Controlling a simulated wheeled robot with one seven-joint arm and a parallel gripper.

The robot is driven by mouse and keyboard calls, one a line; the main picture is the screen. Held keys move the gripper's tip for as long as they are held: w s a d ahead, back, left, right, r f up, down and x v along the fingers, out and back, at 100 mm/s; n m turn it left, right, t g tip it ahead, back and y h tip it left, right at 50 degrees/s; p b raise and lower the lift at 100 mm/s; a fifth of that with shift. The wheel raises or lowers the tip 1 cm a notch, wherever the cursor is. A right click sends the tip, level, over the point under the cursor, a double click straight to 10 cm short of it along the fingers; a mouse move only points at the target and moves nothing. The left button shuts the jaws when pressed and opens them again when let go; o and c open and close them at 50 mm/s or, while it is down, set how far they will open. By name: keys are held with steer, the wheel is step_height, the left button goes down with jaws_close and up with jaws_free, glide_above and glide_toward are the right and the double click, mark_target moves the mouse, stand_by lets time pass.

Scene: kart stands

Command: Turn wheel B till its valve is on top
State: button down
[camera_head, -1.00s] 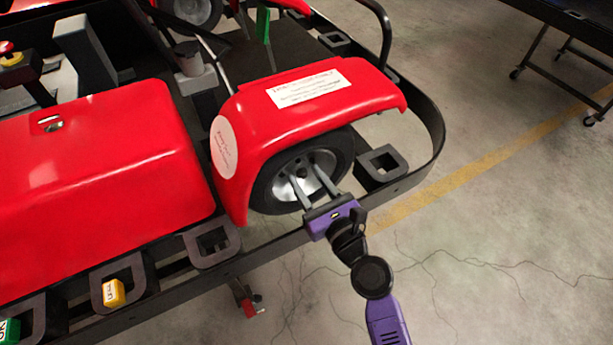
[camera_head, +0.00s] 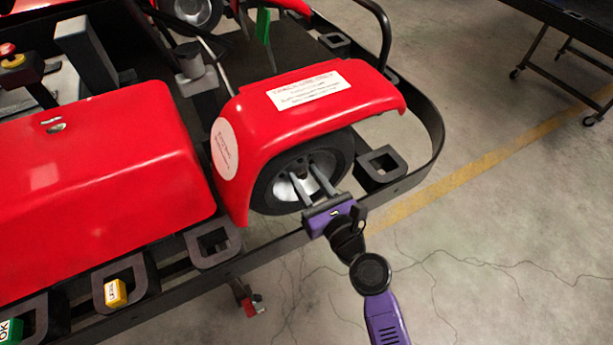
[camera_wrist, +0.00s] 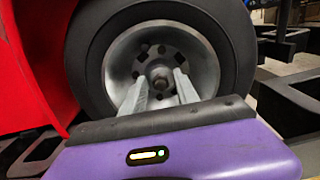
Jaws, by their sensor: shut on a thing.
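The wheel (camera_head: 262,190) has a black tyre and a silver rim, and sits under a red fender (camera_head: 255,115) on the kart. It also shows in the wrist view (camera_wrist: 88,50), facing me. My gripper (camera_head: 306,176) reaches over the black frame rail to the wheel's face. In the wrist view its two grey fingers (camera_wrist: 160,88) point into the rim, one either side of the hub centre. They are shut on the wheel's middle; the exact part gripped is hard to see. I cannot make out the valve. No letter B is readable on the wheel.
The black frame rail (camera_head: 285,240) runs between my arm and the kart. Black square brackets (camera_head: 383,167) sit on it, one holding a yellow block (camera_head: 115,293). Open concrete floor lies to the right, with a wheeled black table (camera_head: 560,25) at the back.

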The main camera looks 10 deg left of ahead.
steer(key=shift+m, duration=0.3)
steer(key=c, duration=1.3)
jaws_free()
steer(key=shift+o, duration=0.2)
steer(key=v, duration=0.7)
steer(key=shift+s+d+b, duration=0.25)
steer(key=shift+s+b, duration=0.05)
steer(key=shift+s, duration=0.05)
